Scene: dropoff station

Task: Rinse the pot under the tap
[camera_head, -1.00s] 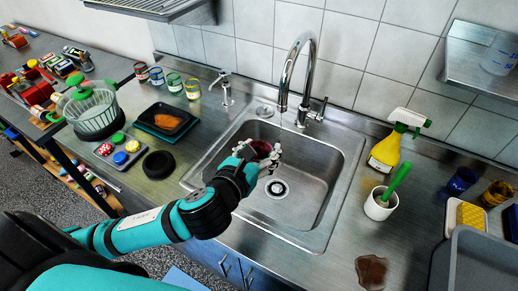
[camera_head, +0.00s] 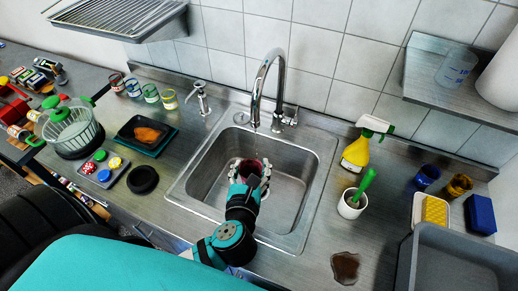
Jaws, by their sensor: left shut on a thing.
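My left gripper (camera_head: 250,183) is over the sink (camera_head: 212,180) and shut on a small dark red round vessel (camera_head: 249,166), which looks to be the pot. The fingers and wrist hide much of it, so its contents cannot be seen. The chrome tap (camera_head: 257,88) arches over the basin, with its spout just above and behind the vessel. A faint thin streak below the spout may be water. My right gripper is not in view.
A yellow spray bottle (camera_head: 360,148) and a white cup with a green-handled brush (camera_head: 351,205) stand right of the sink. A brown spill (camera_head: 345,267) and grey bin (camera_head: 455,265) are at front right.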

